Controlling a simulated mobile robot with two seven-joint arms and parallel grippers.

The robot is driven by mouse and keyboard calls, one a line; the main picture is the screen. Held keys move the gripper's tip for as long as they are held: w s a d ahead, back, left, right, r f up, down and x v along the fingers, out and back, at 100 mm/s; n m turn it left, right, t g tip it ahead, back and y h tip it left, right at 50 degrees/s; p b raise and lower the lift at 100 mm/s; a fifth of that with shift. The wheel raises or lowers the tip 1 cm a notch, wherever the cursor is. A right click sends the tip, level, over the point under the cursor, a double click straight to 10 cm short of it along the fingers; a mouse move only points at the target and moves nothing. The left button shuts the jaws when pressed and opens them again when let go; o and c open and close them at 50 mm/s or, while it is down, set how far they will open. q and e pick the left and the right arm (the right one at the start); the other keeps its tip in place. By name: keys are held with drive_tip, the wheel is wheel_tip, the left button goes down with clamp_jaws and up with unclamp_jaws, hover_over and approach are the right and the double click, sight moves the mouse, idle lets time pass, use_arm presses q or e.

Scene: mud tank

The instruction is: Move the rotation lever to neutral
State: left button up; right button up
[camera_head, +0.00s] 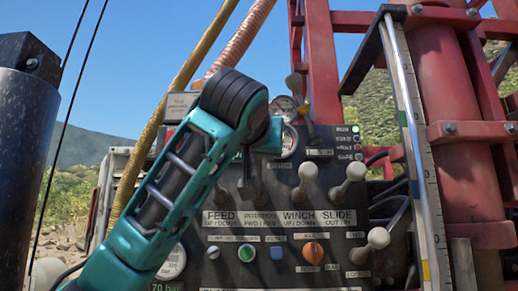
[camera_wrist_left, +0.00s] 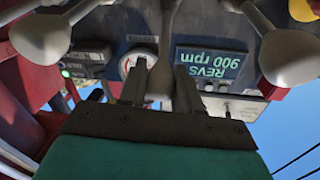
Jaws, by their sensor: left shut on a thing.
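The rotation lever (camera_wrist_left: 161,80) shows in the left wrist view as a pale shaft with a rounded knob. My left gripper (camera_wrist_left: 161,70) is shut on this knob, with one dark finger on each side of it. In the head view my teal left arm crosses in front of the panel's left part. It hides most of the grip and the lever, above the rotation label (camera_head: 259,219). The lever's exact tilt is hard to tell. My right gripper is not in view.
The winch lever (camera_head: 308,173) and slide lever (camera_head: 355,173) stand to the right, with pale knobs. Another pale-knobbed lever (camera_head: 378,238) sticks out lower right. In the wrist view, knobs flank the grip at left (camera_wrist_left: 40,40) and right (camera_wrist_left: 290,57).

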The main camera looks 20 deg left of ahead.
sight(259, 169)
use_arm(q)
clamp_jaws()
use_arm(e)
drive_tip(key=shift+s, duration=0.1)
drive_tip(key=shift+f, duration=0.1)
use_arm(q)
drive_tip(key=f+t+b, duration=0.1)
drive_tip(key=b, duration=0.1)
drive_tip(key=s+f+t+b, duration=0.1)
drive_tip(key=b, duration=0.2)
drive_tip(key=f+t+b, duration=0.1)
drive_tip(key=f+b, duration=0.1)
drive_tip(key=b, duration=0.1)
drive_tip(key=shift+s+d+y, duration=0.25)
drive_tip(key=shift+s+y, duration=0.05)
drive_tip(key=t+b, duration=0.2)
drive_tip(key=shift+s+f+m+b, duration=0.3)
drive_tip(key=shift+f+m+b, duration=0.05)
drive_tip(key=shift+m, duration=0.05)
drive_tip(key=o, duration=0.7)
unclamp_jaws()
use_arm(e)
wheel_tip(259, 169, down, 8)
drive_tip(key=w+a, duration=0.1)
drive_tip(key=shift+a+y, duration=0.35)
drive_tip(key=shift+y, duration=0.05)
